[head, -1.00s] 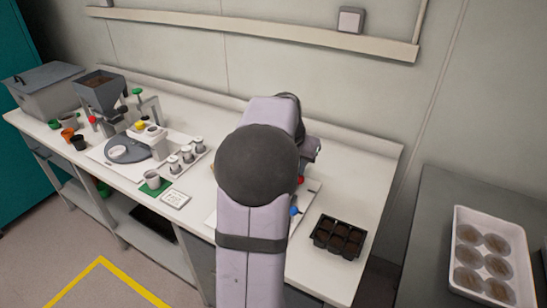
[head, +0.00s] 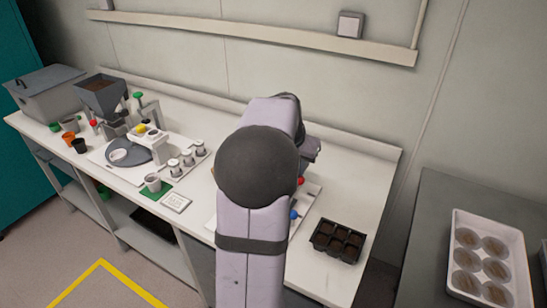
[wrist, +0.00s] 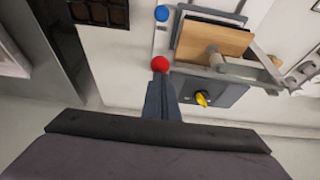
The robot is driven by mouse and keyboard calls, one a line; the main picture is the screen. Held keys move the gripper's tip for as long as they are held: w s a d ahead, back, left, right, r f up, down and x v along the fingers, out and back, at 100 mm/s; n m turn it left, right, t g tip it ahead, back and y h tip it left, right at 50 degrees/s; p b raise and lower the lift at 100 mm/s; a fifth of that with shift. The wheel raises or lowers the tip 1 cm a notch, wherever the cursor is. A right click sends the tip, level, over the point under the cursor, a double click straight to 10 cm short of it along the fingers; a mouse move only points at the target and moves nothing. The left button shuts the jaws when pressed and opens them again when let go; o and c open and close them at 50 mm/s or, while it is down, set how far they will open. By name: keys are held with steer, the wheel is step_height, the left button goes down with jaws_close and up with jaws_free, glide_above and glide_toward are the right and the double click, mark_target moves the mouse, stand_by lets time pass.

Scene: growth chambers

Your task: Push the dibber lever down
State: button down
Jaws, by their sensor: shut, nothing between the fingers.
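My gripper (wrist: 162,90) is shut and empty in the wrist view. Its fingertips are at or just above a red ball knob (wrist: 160,64); I cannot tell whether they touch. The knob is beside a bench device with a wooden board (wrist: 214,42), grey bars and a yellow knob (wrist: 202,99). A blue ball knob (wrist: 161,13) is farther along the same edge. In the head view my arm hides the gripper and most of this device. A lever with a green knob (head: 138,95) stands at the left-hand station. I cannot tell which knob belongs to the dibber lever.
A black cell tray (head: 338,241) lies near the bench's right end. A white tray of dishes (head: 456,262) is on the separate right table.

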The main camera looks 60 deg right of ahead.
step_height(320, 180, up, 12)
steer(key=p, duration=0.9)
steer(key=shift+r, duration=0.1)
stand_by(0.4)
steer(key=a+f+n+y, duration=0.3)
steer(key=a+f+n, duration=0.2)
steer(key=a+f, duration=0.8)
steer(key=w+a+f+n+y+b, duration=0.15)
steer(key=a+n, duration=0.25)
steer(key=a, duration=0.8)
steer(key=w+a+f+n, duration=0.1)
steer(key=w+a+n, duration=0.3)
steer(key=a, duration=0.8)
steer(key=w+a+f+n+b, duration=0.15)
steer(key=a+n, duration=0.35)
steer(key=a, duration=0.7)
step_height(320, 180, down, 43)
steer(key=b, duration=4.3)
steer(key=shift+d+f+b, duration=0.2)
steer(key=shift+d+b, duration=0.05)
steer(key=shift+b, duration=0.15)
